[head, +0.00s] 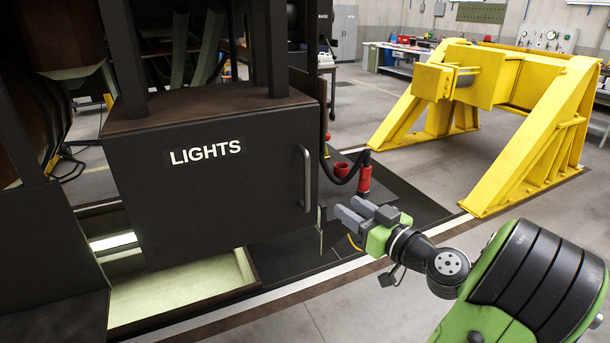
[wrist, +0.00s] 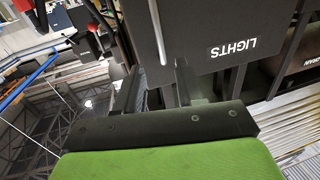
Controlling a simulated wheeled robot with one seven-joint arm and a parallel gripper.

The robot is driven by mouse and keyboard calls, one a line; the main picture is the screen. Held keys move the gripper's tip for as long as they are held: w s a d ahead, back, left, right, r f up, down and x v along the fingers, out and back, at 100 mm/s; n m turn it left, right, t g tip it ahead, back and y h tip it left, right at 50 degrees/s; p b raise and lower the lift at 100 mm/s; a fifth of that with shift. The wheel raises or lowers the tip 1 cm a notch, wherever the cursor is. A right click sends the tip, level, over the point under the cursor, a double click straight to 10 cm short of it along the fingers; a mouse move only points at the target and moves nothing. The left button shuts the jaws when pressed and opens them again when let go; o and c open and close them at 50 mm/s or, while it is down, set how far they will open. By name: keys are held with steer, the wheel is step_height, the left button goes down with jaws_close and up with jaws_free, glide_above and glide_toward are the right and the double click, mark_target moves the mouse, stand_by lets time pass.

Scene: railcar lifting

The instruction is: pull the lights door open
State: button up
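The lights door (head: 215,180) is a dark panel with white LIGHTS lettering, on the front of a dark cabinet. It looks closed in the head view. Its grey vertical handle (head: 306,178) is near the right edge. My gripper (head: 348,213) is right of and a little below the handle, with a visible gap between them. In the wrist view the lettering is upside down on the door (wrist: 205,25). There the two fingers (wrist: 157,85) stand apart with nothing between them, and the handle (wrist: 158,35) appears beyond the gap.
A pale lit tray (head: 185,295) lies below the door. A red connector (head: 364,180) with a black cable stands behind my gripper. A large yellow stand (head: 500,95) is at the back right. The grey floor (head: 325,320) in front is clear.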

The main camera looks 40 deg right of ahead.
mark_target(309, 179)
steer(key=w+p, duration=0.1)
steer(key=w, duration=0.4)
steer(key=w+d+p, duration=0.1)
steer(key=w, duration=0.4)
steer(key=w+p, duration=0.2)
steer(key=w, duration=0.3)
steer(key=shift+w+d, duration=0.3)
steer(key=shift+w, duration=0.1)
jaws_close()
